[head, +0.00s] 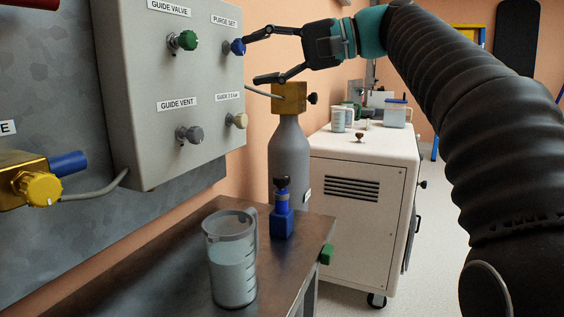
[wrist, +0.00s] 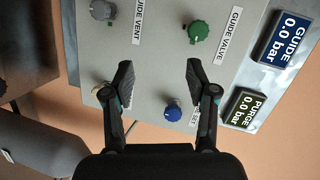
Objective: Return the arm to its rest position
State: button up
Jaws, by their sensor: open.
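My gripper (head: 262,56) is open and empty in front of the grey control panel (head: 160,80), at its right side in the head view. In the wrist view my gripper (wrist: 158,85) has its two fingers spread apart, with bare panel between them. The blue purge-set knob (head: 238,47) is close to the upper fingertip in the head view; whether they touch I cannot tell. In the wrist view the blue knob (wrist: 173,110) shows between the fingers, near the right one. My arm (head: 440,70) reaches in from the right side.
The panel also carries a green knob (head: 188,40), a grey knob (head: 190,134) and a beige knob (head: 237,120). A grey cylinder (head: 289,165) with a brass block stands below my gripper. A jug (head: 232,270) stands on the bench. A white cabinet (head: 355,215) is behind, beside clear floor.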

jog(key=s+d+f+t+h, duration=0.1)
jog(key=s+d+f+h, duration=0.4)
jog(key=f, duration=1)
jog(key=s+d+f+t+h, duration=0.1)
jog(key=s+d+f+h, duration=0.4)
jog(key=f, duration=1)
jog(key=s+d+f+t+h, duration=0.1)
jog(key=s+d+f+h, duration=0.4)
jog(key=s+d+f, duration=0.4)
notch_tip(320, 180, down, 6)
jog(key=s, duration=0.2)
jog(key=shift+s+d, duration=0.2)
jog(key=shift+s, duration=0.2)
